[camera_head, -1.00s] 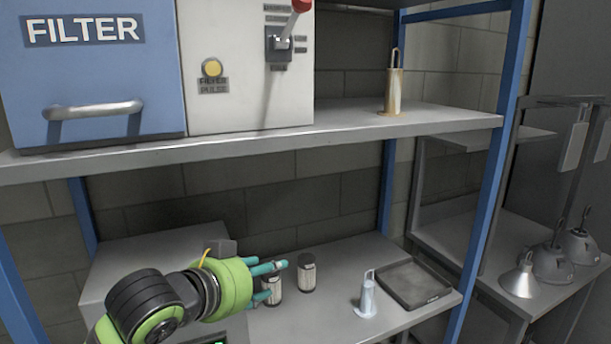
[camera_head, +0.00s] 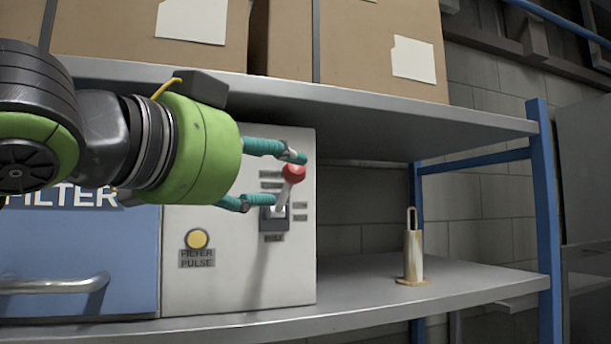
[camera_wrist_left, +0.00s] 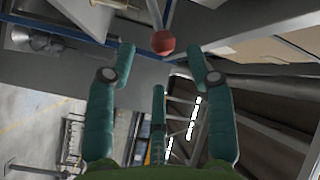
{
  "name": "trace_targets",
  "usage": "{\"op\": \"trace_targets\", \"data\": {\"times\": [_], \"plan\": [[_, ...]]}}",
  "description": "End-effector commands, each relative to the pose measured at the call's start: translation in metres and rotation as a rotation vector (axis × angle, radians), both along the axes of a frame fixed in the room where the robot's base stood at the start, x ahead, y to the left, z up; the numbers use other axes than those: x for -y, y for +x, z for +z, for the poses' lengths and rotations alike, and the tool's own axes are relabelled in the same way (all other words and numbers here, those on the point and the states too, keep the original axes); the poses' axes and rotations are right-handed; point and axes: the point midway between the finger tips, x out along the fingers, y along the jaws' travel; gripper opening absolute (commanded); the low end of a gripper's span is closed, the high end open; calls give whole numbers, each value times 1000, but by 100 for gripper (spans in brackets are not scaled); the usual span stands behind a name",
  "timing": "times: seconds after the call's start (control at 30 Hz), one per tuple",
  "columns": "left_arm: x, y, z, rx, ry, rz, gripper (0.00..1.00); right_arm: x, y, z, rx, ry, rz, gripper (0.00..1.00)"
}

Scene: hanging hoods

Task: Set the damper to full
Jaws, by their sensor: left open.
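The damper control is a lever with a red knob (camera_head: 293,173) on a pale metal stem, set in a dark slotted plate (camera_head: 275,219) on the white panel. The lever points up. My left gripper (camera_head: 288,180) is open, its teal fingers above and below the knob in the head view. In the left wrist view the knob (camera_wrist_left: 164,42) shows between and beyond the fingertips, and I see no clear contact. Labels beside the slot are too small to read. My right gripper is in neither view.
A yellow filter pulse button (camera_head: 197,239) is on the same panel. The blue filter drawer with its handle (camera_head: 55,284) is at left. Cardboard boxes (camera_head: 380,45) sit on the shelf above. A brass-coloured cylinder (camera_head: 412,255) stands at right, with clear shelf between.

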Motion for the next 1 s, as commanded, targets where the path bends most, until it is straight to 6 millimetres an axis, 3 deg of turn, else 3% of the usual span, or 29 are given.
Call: {"op": "trace_targets", "data": {"times": [0.5,0.87,1.0], "plan": [[33,52,6,2,-1,1,54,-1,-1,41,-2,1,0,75],[36,58,2,4,-1,1,54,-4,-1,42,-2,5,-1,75],[36,58,2,4,-1,1,2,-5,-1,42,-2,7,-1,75]]}}
